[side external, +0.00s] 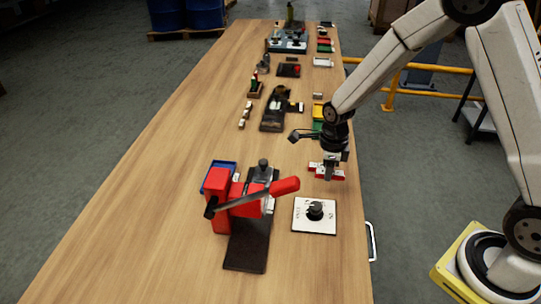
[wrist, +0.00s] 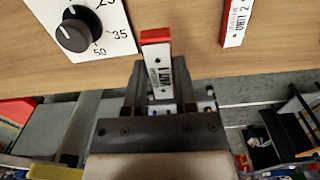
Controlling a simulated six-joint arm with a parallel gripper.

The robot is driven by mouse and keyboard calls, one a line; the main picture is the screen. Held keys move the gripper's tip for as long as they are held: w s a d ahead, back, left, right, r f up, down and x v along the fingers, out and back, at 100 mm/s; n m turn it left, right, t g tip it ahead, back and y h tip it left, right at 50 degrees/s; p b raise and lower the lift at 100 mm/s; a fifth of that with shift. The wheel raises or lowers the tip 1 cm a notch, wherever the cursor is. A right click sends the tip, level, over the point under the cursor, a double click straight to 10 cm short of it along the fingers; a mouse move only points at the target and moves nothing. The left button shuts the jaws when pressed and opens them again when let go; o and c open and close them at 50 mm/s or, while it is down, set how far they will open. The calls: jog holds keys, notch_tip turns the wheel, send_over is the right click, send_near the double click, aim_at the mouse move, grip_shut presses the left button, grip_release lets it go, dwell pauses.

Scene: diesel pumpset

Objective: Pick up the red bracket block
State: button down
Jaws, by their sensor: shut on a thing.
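The red bracket block (wrist: 155,37) has a white label face with black lettering that reads as a unit name. It stands between the two fingers of my gripper (wrist: 157,84) in the wrist view, and the fingers are shut on it. Its lower end is hidden by the gripper. In the side external view my gripper (side external: 328,173) points down at the right part of the bench, with red and white pieces at its fingertips. Whether the held block touches the bench I cannot tell. A second red and white labelled block (wrist: 235,22) lies apart to the right in the wrist view.
A white dial plate with a black knob (side external: 315,213) lies just in front of my gripper. A red lever press on a black base (side external: 247,240) and a blue tray (side external: 229,164) stand to the left. Several fixtures line the bench further back. The left bench surface (side external: 120,210) is clear.

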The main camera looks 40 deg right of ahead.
jog(key=s+r, duration=0.7)
jog(key=s, duration=0.4)
jog(key=shift+s+a, duration=0.15)
jog(key=shift+s, duration=0.15)
dwell(1.0)
